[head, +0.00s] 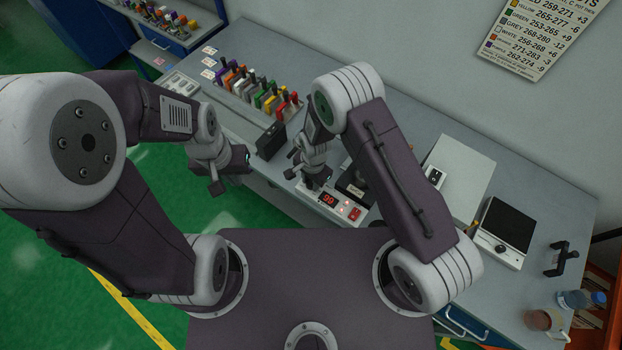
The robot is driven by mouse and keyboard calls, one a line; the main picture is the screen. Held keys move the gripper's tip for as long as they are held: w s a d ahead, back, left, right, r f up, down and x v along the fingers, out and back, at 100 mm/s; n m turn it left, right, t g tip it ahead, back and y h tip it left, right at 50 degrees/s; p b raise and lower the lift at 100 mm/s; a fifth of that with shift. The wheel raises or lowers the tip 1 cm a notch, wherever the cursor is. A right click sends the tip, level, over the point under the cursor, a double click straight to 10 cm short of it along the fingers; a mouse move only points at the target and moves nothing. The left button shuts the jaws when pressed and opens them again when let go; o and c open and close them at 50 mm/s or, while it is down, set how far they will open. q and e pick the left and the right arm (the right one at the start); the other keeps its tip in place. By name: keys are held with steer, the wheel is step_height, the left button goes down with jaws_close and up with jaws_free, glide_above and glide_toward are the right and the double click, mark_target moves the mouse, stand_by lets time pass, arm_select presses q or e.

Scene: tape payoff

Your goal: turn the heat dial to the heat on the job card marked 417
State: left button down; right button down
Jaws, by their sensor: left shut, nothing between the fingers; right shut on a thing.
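A controller box (340,212) with a lit red display and a red switch sits at the bench's front edge. The display seems to read 90, but it is small. My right gripper (312,183) points down at the left end of this box, shut on the heat dial, which its fingers hide. My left gripper (232,174) is shut and empty, off the bench's front edge, left of the box. Small white cards (208,62) lie at the back left of the bench; their print is too small to read, so I cannot tell which is marked 417.
A rack of coloured-handled tools (262,95) stands behind my grippers. A black block (271,140) is between them. A scale (505,233), a black-handled tool (560,258) and jars (570,299) are at the right. A printed chart (540,35) hangs on the wall.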

steer(key=shift+w+r+m, duration=0.1)
steer(key=shift+w+m, duration=0.05)
steer(key=shift+m, duration=0.45)
steer(key=c, duration=1.1)
jaws_free()
steer(key=shift+o, duration=0.2)
steer(key=shift+r, duration=0.4)
step_height(320, 180, up, 8)
steer(key=b, duration=0.1)
steer(key=shift+s+d+b, duration=0.2)
steer(key=shift+s+b, duration=0.1)
steer(key=shift+b, duration=0.05)
